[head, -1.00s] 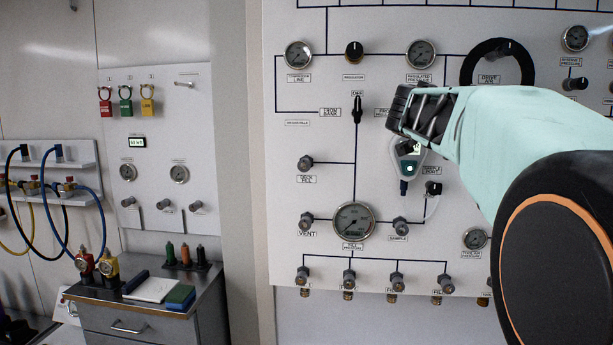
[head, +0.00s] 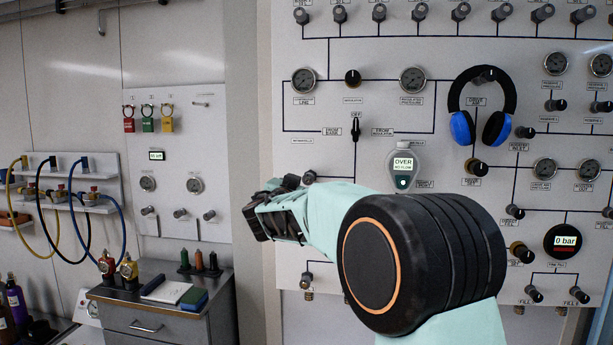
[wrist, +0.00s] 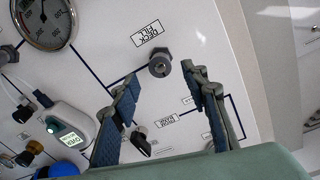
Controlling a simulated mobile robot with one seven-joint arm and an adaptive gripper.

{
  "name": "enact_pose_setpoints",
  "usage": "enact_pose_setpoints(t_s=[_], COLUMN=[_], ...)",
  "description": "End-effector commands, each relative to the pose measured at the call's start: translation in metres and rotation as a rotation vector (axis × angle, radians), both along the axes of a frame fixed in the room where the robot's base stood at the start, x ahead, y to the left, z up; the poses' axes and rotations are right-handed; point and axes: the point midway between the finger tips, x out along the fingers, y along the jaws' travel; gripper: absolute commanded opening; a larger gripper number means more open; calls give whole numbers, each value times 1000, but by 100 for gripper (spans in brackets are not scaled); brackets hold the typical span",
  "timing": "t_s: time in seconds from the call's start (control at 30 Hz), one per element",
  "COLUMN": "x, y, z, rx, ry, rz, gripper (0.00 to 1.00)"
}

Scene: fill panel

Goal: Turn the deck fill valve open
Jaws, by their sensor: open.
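The deck fill valve (wrist: 160,64) is a small grey knob on the white panel, beside its upside-down DECK FILL label (wrist: 148,35) in the wrist view. In the head view the knob (head: 309,177) peeks out just above my gripper; its label is hidden. My gripper (head: 262,207) is open in front of the panel's left edge. In the wrist view its blue-padded fingers (wrist: 159,77) lie on either side of the knob in the picture. No contact shows, and I cannot tell the depth gap or which way the knob is turned.
A black selector knob (wrist: 141,142) lies near the fingers in the wrist view. A round gauge (wrist: 44,20) and a handheld analyser (head: 403,165) are on the same panel. Blue-cupped headphones (head: 482,105) hang at right. My arm covers the lower panel. A drawer cabinet (head: 165,325) stands left.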

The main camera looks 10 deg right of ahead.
Motion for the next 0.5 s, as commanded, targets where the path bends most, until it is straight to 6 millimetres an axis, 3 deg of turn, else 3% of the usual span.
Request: enact_pose_setpoints(t_s=[0.2, 0.5], x=[32, 50], y=[-13, -20], z=[2, 1], rx=[0, 0], ry=[2, 0], rz=[-1, -1], gripper=[41, 41])
